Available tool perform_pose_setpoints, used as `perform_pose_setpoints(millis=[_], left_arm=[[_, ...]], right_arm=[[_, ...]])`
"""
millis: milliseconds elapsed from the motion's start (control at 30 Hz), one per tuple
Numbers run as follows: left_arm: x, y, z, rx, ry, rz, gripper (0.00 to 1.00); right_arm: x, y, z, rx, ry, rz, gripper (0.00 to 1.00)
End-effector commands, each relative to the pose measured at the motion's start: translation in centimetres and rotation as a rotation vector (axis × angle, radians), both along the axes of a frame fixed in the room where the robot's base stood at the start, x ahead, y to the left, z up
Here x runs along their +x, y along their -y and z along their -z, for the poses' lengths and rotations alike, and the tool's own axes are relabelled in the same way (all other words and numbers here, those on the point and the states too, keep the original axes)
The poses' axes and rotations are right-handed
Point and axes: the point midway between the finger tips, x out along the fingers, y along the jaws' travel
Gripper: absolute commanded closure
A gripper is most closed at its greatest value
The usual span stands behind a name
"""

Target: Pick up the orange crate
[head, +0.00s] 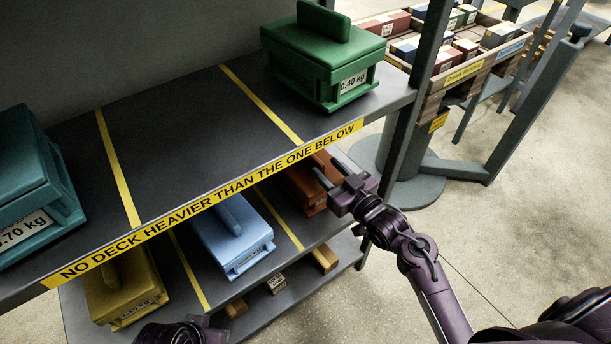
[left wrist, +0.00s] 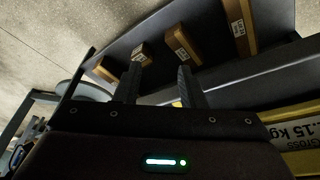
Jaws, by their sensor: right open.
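The orange crate (head: 301,187) sits at the right end of the middle shelf, partly hidden by the upper deck and my right gripper. My right gripper (head: 328,171) is open, with its fingers pointing at the crate's right front side. I cannot tell whether they touch it. My left gripper shows only in part at the bottom edge of the head view, near the yellow crate (head: 122,294). In the left wrist view the left gripper's fingers (left wrist: 158,84) stand apart with nothing between them.
A blue crate (head: 232,238) stands on the middle shelf. A green crate (head: 320,70) and a teal crate (head: 35,190) stand on the upper deck (head: 170,130). Small wooden blocks (head: 276,283) lie on the lowest shelf. A bin of boxes (head: 470,70) stands at back right.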

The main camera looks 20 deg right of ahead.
Motion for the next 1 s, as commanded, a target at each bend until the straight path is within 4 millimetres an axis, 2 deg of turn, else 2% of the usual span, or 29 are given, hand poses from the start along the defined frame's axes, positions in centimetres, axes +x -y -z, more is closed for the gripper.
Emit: perform_pose_setpoints(millis=[300,400,633,933,1000], left_arm=[[0.5,1.2,0.5,-0.035,0.061,0.020,0.64],[0.7,1.4,0.4,-0.041,0.073,0.022,0.64],[0.7,1.4,0.4,-0.042,0.075,0.023,0.64],[0.7,1.4,0.4,-0.042,0.075,0.023,0.64],[0.7,1.4,0.4,-0.042,0.074,0.023,0.64]], right_arm=[[4.1,-1.9,0.3,0.000,0.000,0.001,0.58],[4.7,-2.1,0.3,0.000,-0.001,0.001,0.58],[4.8,-2.2,0.3,-0.001,-0.002,0.000,0.58],[4.8,-2.2,0.3,-0.002,-0.002,0.000,0.97],[4.8,-2.2,0.3,-0.002,-0.002,0.000,1.00]])
